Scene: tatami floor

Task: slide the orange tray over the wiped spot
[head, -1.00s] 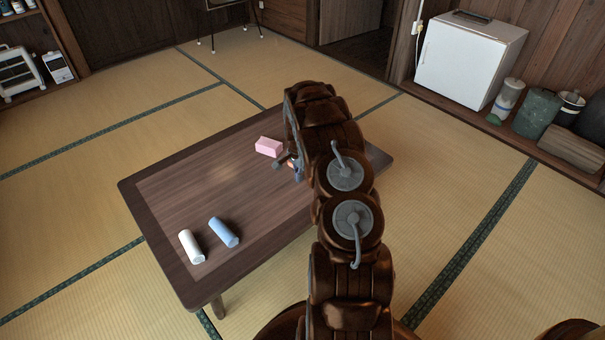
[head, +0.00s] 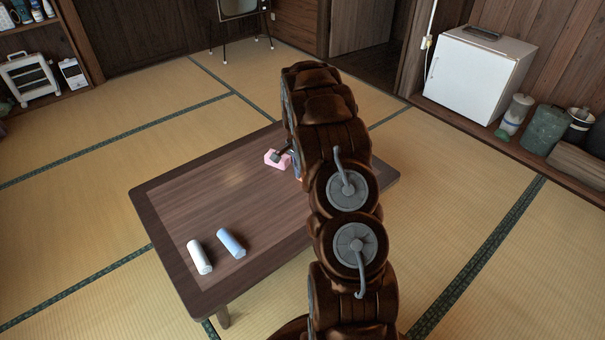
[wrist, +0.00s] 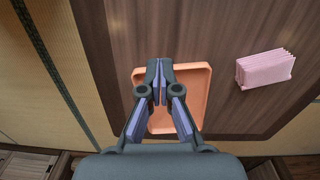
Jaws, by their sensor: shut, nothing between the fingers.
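The orange tray (wrist: 196,88) lies on the dark wooden table, near one edge, in the wrist view. In the head view my gripper (head: 280,156) shows beyond my arm, which hides nearly all of the tray. A faint lighter patch (head: 235,177) shows on the tabletop, left of and nearer than the gripper; I cannot tell whether it is the wiped spot or a reflection.
A pink folded stack (wrist: 265,69) lies right of the tray in the wrist view. A white roll (head: 200,257) and a blue roll (head: 231,243) lie at the near left of the table (head: 150,215). The middle of the tabletop is clear.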

